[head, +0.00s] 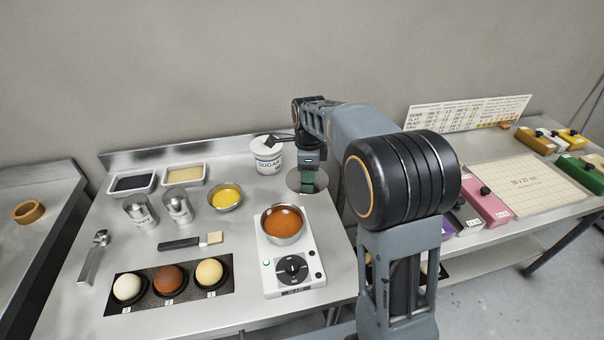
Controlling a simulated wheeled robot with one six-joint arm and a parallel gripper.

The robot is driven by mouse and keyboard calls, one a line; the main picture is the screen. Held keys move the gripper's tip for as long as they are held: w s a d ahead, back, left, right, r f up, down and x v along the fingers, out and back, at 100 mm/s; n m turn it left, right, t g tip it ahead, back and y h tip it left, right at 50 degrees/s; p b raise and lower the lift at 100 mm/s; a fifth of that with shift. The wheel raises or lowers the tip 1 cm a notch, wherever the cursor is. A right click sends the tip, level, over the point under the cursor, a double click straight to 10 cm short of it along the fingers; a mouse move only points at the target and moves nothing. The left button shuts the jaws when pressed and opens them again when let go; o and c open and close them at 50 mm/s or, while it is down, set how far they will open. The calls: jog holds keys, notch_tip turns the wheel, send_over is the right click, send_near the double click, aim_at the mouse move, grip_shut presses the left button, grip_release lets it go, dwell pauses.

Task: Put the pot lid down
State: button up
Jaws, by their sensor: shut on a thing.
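The pot lid (295,182) is a round grey disc behind the steel pot, near the right edge of the steel table. The grip point itself is hidden. I cannot tell whether the lid touches the table top or hangs just above it. The steel pot (284,237) with orange-brown contents stands open on a white hot plate (263,252). My arm covers the area right of the lid.
A sugar tub (267,156) stands left of and behind the lid. A bowl of yellow liquid (225,197), two metal cans (178,208), a brush (190,241) and an egg tray (246,272) are further left. The right table holds a mat (525,184) and coloured boxes.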

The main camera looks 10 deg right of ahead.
jog(key=w+f+p, duration=0.1)
jog(key=w+f, duration=0.1)
jog(key=w, duration=0.1)
jog(key=w+d+f, duration=0.1)
jog(key=w+f, duration=0.1)
jog(key=w, duration=0.1)
jog(key=w+f+p, duration=0.1)
jog(key=w+f, duration=0.1)
jog(key=w, duration=0.1)
jog(key=shift+w+d+f+p, duration=0.2)
jog(key=shift+d+f+p, duration=0.1)
jog(key=shift+f, duration=0.1)
jog(key=shift+w+d+f, duration=0.1)
jog(key=shift+w+f, duration=0.45)
jog(key=shift+f, duration=0.15)
jog(key=shift+w+f, duration=0.15)
jog(key=shift+f, duration=0.15)
jog(key=shift+f+p, duration=0.45)
jog(key=shift+f, duration=0.95)
